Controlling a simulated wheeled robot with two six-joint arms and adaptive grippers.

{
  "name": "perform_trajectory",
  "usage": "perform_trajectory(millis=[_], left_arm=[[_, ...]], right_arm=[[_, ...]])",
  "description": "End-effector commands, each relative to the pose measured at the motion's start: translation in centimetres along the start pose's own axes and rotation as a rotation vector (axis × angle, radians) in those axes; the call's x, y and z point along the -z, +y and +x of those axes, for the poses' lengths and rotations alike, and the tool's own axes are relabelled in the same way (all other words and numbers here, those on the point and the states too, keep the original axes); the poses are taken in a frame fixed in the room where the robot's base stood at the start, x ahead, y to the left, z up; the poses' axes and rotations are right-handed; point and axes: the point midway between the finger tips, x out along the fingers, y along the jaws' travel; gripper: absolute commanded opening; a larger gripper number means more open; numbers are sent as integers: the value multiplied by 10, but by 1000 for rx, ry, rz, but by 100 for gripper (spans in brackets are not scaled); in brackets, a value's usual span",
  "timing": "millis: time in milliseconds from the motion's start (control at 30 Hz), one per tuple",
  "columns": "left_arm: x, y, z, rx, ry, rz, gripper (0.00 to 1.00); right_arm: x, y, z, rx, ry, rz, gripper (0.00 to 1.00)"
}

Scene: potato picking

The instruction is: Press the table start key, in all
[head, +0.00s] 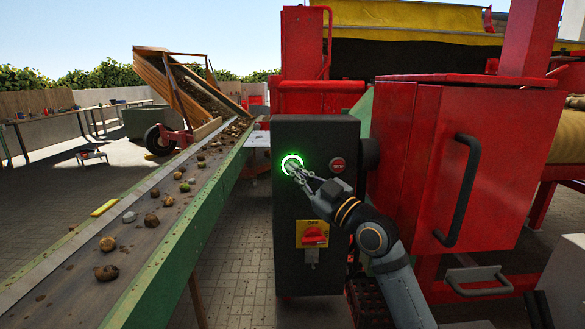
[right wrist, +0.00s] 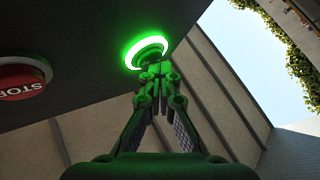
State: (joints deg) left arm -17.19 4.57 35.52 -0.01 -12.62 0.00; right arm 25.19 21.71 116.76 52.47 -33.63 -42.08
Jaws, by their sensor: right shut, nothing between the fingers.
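The start key is a round key with a glowing green ring (head: 291,164) on the dark control box (head: 292,220) in the head view. In the right wrist view the lit ring (right wrist: 146,52) is at the top, just beyond my fingertips. My right gripper (head: 297,170) is shut and empty, its tips at the lower right of the ring and overlapping it in the picture. The tips look to be at the key; whether they touch it I cannot tell for sure. The right wrist view shows the closed fingers (right wrist: 155,80) lit green. My left gripper is not in view.
A red stop button (head: 337,165) is right of the key; it also shows in the right wrist view (right wrist: 22,78). A red switch (head: 313,236) on a yellow plate marked OFF is below. A conveyor (head: 150,262) with potatoes runs at left. A red cabinet (head: 430,170) stands at right.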

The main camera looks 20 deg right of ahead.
Motion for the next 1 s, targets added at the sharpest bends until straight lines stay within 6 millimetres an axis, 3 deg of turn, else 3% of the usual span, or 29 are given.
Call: perform_trajectory(millis=[567,1000], left_arm=[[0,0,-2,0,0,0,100],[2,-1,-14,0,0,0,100]], right_arm=[[7,-8,-11,0,-1,0,0],[28,-29,-39,1,-2,-1,0]])
